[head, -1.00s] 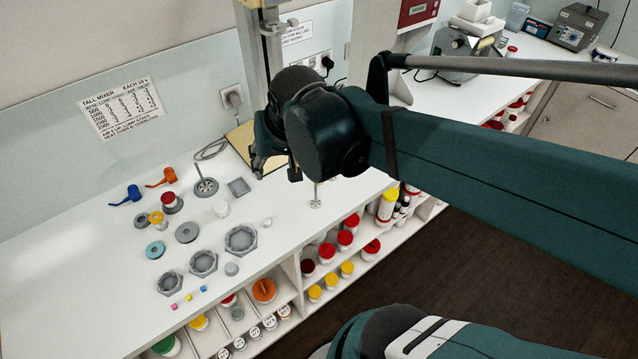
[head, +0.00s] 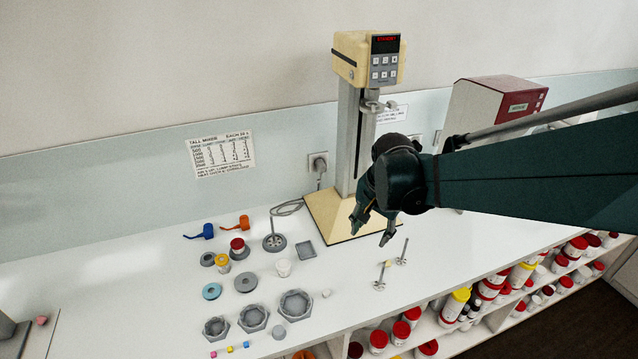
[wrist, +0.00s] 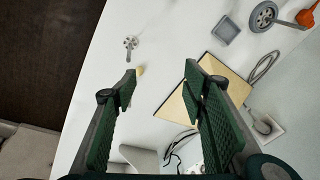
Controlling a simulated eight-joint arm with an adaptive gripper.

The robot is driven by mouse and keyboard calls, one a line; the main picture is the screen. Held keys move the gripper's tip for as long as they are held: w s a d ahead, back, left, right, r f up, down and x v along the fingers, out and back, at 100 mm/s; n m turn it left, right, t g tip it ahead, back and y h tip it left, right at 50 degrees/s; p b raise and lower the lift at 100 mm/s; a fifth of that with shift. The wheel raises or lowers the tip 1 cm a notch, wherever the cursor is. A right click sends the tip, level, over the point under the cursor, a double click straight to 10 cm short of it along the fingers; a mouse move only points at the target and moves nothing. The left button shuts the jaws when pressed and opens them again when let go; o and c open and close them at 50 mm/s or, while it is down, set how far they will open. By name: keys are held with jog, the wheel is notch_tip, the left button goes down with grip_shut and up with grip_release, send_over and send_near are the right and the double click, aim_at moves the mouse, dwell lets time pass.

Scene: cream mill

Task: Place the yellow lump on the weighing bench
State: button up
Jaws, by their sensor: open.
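A small pale-yellow lump (head: 388,263) lies on the white bench beside the thin upright stirrers, below and slightly right of my gripper (head: 370,234). In the wrist view the yellow lump (wrist: 140,71) shows just inside the left finger, partly hidden by it. My gripper (wrist: 160,78) is open, with nothing between its fingers, and hangs above the bench in front of the mixer. A smaller yellow cube (head: 231,348) lies at the front left with a pink and a blue cube. I cannot tell which surface is the weighing bench.
The tall mixer (head: 368,65) stands behind my gripper on its yellow base (head: 326,218). Stirrers (head: 379,278) stand close to the lump. Grey hexagonal dishes (head: 253,319) stand at left. Another surface with a pink lump (head: 42,321) shows at the far left.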

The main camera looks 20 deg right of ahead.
aim_at(388, 261)
jog(key=w+d+f+m, duration=0.1)
jog(key=d+f+m, duration=0.1)
jog(key=d+f, duration=0.1)
jog(key=w+d+f+m+g+b, duration=0.1)
jog(key=d+f+m, duration=0.1)
jog(key=f, duration=0.3)
jog(key=d+f+m+g, duration=0.1)
jog(key=d+f+m, duration=0.1)
jog(key=d+f, duration=0.2)
jog(key=shift+w+d+y, duration=0.3)
jog(key=shift+w+d, duration=0.1)
jog(key=shift+d, duration=0.2)
jog(key=shift+f+b, duration=0.35)
jog(key=shift+f, duration=0.95)
jog(key=shift+f, duration=0.1)
jog(key=shift+f, duration=2.5)
jog(key=c, duration=0.9)
